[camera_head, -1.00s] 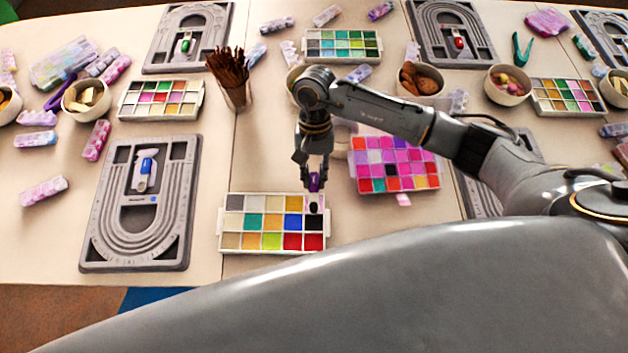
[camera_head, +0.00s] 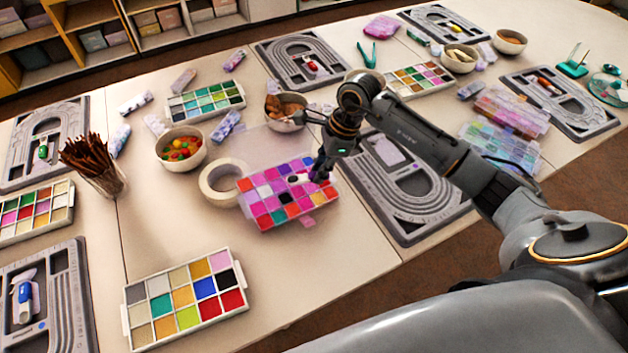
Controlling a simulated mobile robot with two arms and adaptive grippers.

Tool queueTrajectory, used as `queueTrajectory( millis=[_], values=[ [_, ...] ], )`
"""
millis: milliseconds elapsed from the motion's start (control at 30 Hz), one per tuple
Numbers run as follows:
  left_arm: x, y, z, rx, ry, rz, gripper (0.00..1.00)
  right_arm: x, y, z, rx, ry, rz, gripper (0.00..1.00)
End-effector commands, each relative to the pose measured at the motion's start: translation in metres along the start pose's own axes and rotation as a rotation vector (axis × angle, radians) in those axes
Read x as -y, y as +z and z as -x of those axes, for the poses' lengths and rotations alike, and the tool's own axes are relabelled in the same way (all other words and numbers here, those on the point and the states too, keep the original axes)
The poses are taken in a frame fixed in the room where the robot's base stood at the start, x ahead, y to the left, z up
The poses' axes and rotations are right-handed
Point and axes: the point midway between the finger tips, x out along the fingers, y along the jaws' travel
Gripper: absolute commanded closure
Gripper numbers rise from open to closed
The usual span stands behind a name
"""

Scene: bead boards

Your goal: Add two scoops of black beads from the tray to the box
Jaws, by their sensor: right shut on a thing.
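The white tray (camera_head: 128,318) of bead compartments sits at the lower left, with a black compartment (camera_head: 226,280) on its right side. The box (camera_head: 245,185) of mostly pink and purple compartments lies to its upper right and has one black compartment (camera_head: 292,211). My right gripper (camera_head: 319,173) is over the right part of the box, shut on a small scoop (camera_head: 300,178). A dark patch in the scoop looks like black beads. The scoop appears above the box's upper middle compartments; its exact height is hard to tell. My left gripper is not in view.
A roll of tape (camera_head: 211,192) is beside the box's left edge. A bowl of colored pieces (camera_head: 181,148) and a bowl of brown pieces (camera_head: 286,108) stand behind. A grey bead board (camera_head: 410,225) lies to the right. The table between tray and box is clear.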

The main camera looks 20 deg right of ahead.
Motion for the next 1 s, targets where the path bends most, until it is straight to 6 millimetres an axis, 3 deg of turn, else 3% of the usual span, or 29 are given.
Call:
queueTrajectory(
  millis=[567, 1000],
  values=[
    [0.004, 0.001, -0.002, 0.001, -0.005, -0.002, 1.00, -0.003, 0.003, -0.034, -0.133, 0.000, -0.002, 0.98],
    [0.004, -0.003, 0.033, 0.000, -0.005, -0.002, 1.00, -0.003, 0.022, -0.020, -0.373, 0.002, 0.002, 0.98]
  ],
)
